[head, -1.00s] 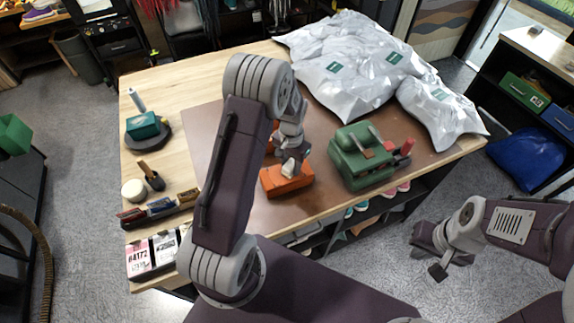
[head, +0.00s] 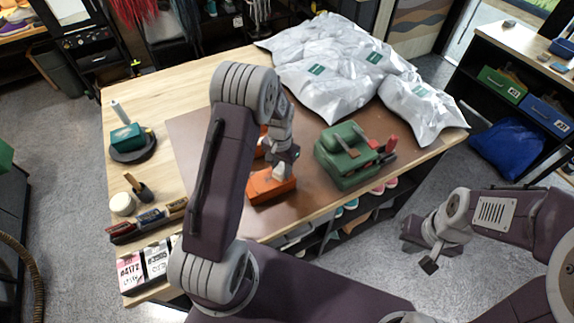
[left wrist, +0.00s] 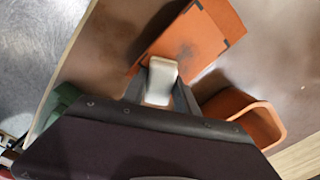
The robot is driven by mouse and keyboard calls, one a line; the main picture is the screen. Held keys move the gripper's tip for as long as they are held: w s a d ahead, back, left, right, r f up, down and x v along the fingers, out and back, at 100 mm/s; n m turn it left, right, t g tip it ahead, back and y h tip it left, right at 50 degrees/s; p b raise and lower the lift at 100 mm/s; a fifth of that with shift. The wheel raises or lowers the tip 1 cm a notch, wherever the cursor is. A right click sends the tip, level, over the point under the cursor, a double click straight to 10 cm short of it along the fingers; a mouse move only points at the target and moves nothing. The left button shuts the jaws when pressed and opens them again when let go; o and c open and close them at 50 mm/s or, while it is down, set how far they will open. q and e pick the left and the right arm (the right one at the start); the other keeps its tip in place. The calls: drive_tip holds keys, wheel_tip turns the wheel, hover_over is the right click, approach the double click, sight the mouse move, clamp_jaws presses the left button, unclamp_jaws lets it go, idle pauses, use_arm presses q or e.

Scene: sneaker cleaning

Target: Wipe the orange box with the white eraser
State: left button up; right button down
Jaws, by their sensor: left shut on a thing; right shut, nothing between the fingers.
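The orange box (head: 265,188) lies on the brown mat (head: 300,193) near the table's front edge. In the left wrist view the orange box (left wrist: 205,35) shows a dark smudge on its face. My left gripper (head: 283,166) is shut on the white eraser (left wrist: 161,78), which is at the box's near part; whether it touches is hard to tell. The eraser also shows in the head view (head: 281,173). My right gripper (head: 420,250) is shut and empty, off the table's front right side.
An open orange container (left wrist: 270,121) stands beside the box, mostly hidden by my arm in the head view. A green machine (head: 345,158) stands to the right. Silver bags (head: 335,90) fill the back. Brushes (head: 150,222) and a jar (head: 122,204) are at left.

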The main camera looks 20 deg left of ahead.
sight(271, 178)
use_arm(q)
drive_tip(key=shift+s+a+f, duration=0.15)
drive_tip(key=shift+s+a, duration=0.2)
drive_tip(key=shift+s, duration=0.25)
drive_tip(key=shift+s+a, duration=0.95)
drive_tip(key=shift+s, duration=0.15)
drive_tip(key=shift+s+a, duration=0.25)
drive_tip(key=shift+w+r+p, duration=0.1)
drive_tip(key=shift+r+p, duration=0.2)
drive_tip(key=shift+p, duration=0.15)
drive_tip(key=shift+w+f, duration=0.1)
drive_tip(key=shift+w+d, duration=0.2)
drive_tip(key=shift+w, duration=0.1)
drive_tip(key=shift+w+d+f, duration=0.1)
drive_tip(key=shift+w+d, duration=1.15)
drive_tip(key=shift+w, duration=0.1)
drive_tip(key=shift+w+d, duration=0.9)
drive_tip(key=shift+w, duration=0.2)
drive_tip(key=shift+s+a, duration=0.15)
drive_tip(key=shift+s, duration=0.2)
drive_tip(key=shift+s+a+p, duration=0.45)
drive_tip(key=shift+s+a, duration=0.4)
drive_tip(key=shift+s, duration=0.05)
drive_tip(key=shift+s+a, duration=0.25)
drive_tip(key=shift+s, duration=0.05)
